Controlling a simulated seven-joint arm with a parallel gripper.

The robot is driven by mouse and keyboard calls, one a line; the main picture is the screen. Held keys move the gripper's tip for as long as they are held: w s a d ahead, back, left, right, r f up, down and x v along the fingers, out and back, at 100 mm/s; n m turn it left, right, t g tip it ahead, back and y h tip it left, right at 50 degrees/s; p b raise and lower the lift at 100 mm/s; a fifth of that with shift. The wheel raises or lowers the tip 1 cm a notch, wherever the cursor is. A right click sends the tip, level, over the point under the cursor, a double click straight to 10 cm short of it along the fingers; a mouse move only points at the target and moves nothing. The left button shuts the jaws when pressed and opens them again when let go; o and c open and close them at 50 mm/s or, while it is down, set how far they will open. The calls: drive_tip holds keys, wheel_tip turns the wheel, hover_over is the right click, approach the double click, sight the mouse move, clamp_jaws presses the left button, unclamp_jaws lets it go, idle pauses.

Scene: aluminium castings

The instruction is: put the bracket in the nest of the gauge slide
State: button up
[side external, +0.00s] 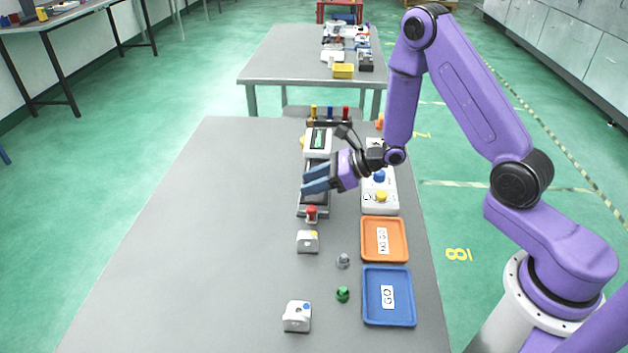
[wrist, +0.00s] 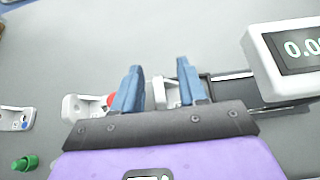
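The gauge slide lies along the table, with its white display box (side external: 318,141) at the far end and a red knob (side external: 311,211) at the near end. The display box also shows in the wrist view (wrist: 292,55). My gripper (side external: 316,181) is over the middle of the slide and hides the nest area in the side view. In the wrist view its two blue fingers (wrist: 158,88) stand apart, with a pale bracket-like piece (wrist: 167,93) between them. A gap shows beside the left finger. I cannot tell whether this piece sits in the nest.
A yellow-dotted bracket (side external: 307,242) and a blue-dotted bracket (side external: 297,316) stand on the near table. Grey (side external: 343,261) and green (side external: 342,294) knobs, an orange tray (side external: 384,225) and a blue tray (side external: 389,318) lie to the right. The table's left side is clear.

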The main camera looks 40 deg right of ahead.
drive_tip(key=shift+r, duration=0.6)
drive_tip(key=v, duration=1.2)
drive_tip(key=shift+s, duration=0.1)
drive_tip(key=s+a+r+n+g+y, duration=0.1)
drive_tip(key=s+a+r+n+g, duration=0.2)
drive_tip(key=s+a+n+g, duration=0.5)
drive_tip(key=s+a+r+n+g, duration=0.2)
drive_tip(key=s+a+n+g, duration=0.2)
drive_tip(key=s+n, duration=0.75)
drive_tip(key=s+d+n+g+h, duration=0.25)
drive_tip(key=s+n+h, duration=0.25)
drive_tip(key=s+n, duration=0.3)
drive_tip(key=d+r+n+t+h, duration=0.1)
drive_tip(key=d+n+t+h, duration=0.3)
drive_tip(key=n, duration=0.8)
drive_tip(key=shift+w+d+r+t, duration=0.25)
drive_tip(key=shift+d+r+t, duration=0.05)
drive_tip(key=shift+d+t, duration=0.75)
